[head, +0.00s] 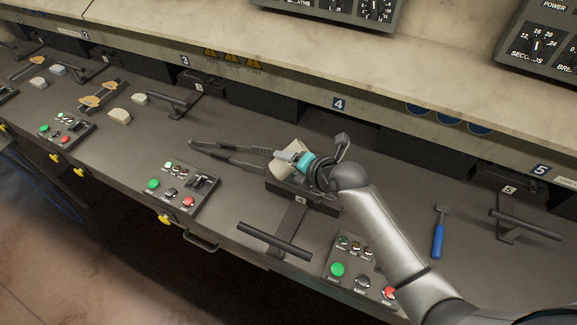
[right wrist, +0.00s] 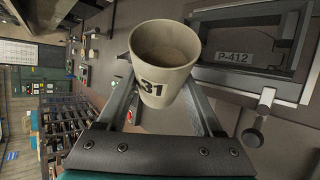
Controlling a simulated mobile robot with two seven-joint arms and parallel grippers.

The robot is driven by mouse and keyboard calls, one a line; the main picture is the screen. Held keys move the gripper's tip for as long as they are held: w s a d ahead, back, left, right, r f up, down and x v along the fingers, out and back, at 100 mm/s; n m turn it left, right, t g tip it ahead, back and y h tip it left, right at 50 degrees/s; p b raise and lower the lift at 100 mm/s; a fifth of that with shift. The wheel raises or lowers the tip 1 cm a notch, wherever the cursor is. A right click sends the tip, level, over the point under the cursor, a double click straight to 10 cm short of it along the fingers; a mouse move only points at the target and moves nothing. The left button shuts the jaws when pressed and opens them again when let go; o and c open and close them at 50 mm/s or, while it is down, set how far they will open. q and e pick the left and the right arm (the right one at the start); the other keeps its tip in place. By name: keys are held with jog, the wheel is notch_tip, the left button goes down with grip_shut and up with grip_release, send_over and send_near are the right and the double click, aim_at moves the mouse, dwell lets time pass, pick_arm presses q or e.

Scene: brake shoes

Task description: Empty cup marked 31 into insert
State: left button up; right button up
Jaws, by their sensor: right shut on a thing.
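The pale cup marked 31 (right wrist: 163,75) is between the fingers of my right gripper (head: 292,157), which is shut on it. The right wrist view shows its black number and a brownish fill inside. In the head view the cup (head: 283,170) is partly hidden by the gripper and sits above station 4; its exact tilt is hard to tell. The insert, a dark rectangular frame with a plate P-412 (right wrist: 252,57), lies to the right of the cup in the right wrist view. In the head view, its dark block (head: 291,196) is partly covered by my arm. My left gripper is not in view.
Dark long-handled tongs (head: 225,152) extend left from the station 4 block. A T-handle (head: 273,241) is in front. Button panels (head: 178,190) and (head: 355,268) flank it. A blue-handled tool (head: 438,238) lies on the right. A marble-like shelf (head: 330,65) runs behind.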

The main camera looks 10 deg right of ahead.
aim_at(289, 147)
jog(key=shift+w+d+f+m+y+b, duration=0.1)
jog(key=shift+d+f+m+y+b, duration=0.15)
jog(key=shift+b, duration=0.3)
jog(key=shift+w+f+m+y+b, duration=0.15)
jog(key=shift+y+b, duration=0.2)
jog(key=shift+b, duration=0.2)
jog(key=shift+d+r+m+y+b, duration=0.25)
jog(key=shift+m+y+b, duration=0.3)
jog(key=shift+b, duration=0.6)
jog(key=y+b, duration=0.1)
jog(key=b, duration=0.1)
jog(key=m+y+b, duration=0.1)
jog(key=b, duration=0.2)
jog(key=shift+d+r, duration=0.25)
jog(key=shift+r, duration=0.1)
jog(key=m+y+b, duration=0.1)
jog(key=b, duration=0.2)
jog(key=d+r+m+y+b, duration=0.1)
jog(key=b, duration=0.3)
jog(key=shift+w+d+m+y, duration=0.15)
jog(key=shift+w+m+y, duration=0.05)
jog(key=shift+m+y, duration=0.05)
jog(key=m+y+b, duration=0.1)
jog(key=b, duration=0.2)
jog(key=shift+d+r+b, duration=0.3)
jog(key=shift+r, duration=0.05)
jog(key=shift+w+d+r+b, duration=0.1)
jog(key=shift+r+b, duration=0.1)
jog(key=shift+b, duration=0.15)
jog(key=shift+m, duration=0.3)
